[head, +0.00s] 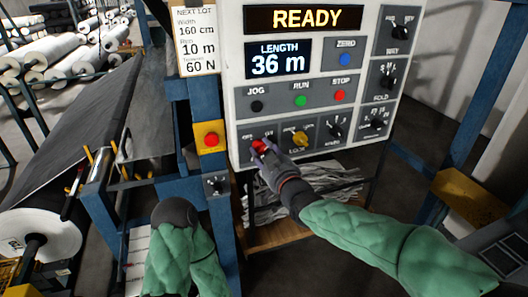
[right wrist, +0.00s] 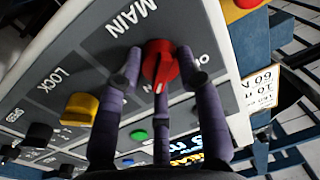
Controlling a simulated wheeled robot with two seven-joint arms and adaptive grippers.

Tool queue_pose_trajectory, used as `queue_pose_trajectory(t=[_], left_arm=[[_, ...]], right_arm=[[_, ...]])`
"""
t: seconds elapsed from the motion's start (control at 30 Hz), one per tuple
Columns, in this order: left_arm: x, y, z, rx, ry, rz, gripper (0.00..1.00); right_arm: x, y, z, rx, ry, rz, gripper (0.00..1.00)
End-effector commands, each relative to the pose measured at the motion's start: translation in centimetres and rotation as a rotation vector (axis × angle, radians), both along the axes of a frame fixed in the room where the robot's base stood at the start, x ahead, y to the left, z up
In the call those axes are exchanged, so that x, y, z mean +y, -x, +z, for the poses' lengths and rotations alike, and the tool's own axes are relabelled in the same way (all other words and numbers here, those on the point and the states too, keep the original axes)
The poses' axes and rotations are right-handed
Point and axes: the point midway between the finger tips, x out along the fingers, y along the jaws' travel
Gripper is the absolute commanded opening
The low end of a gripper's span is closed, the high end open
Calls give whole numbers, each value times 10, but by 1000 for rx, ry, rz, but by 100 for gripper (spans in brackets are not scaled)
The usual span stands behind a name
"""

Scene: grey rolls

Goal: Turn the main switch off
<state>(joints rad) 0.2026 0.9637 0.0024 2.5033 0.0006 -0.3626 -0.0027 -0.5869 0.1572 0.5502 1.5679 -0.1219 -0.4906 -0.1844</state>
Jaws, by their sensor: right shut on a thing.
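The main switch is a red knob (head: 259,146) at the lower left of the control panel. It also shows in the right wrist view (right wrist: 160,62), beside the upside-down word MAIN. My right gripper (head: 265,153) is at the panel, with its purple fingers (right wrist: 160,66) closed around the knob from both sides. A short white mark on the knob points toward the bottom of the right wrist view. The position labels are partly hidden by the fingers.
A yellow LOCK knob (head: 300,138) sits just right of the main switch. A red button on a yellow plate (head: 210,140) is on the blue post to the left. JOG, RUN and STOP buttons (head: 340,95) are above. The display (head: 303,18) reads READY.

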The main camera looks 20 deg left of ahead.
Motion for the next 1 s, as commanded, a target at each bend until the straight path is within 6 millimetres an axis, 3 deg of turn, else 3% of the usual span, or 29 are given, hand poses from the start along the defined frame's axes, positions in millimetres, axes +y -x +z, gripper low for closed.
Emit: queue_pose_trajectory(t=[0.47,1.0], left_arm=[[0,0,1,0,0,0,93],[0,0,20,0,0,0,93]], right_arm=[[0,0,1,-83,119,0,4],[1,1,4,-357,530,0,4]])
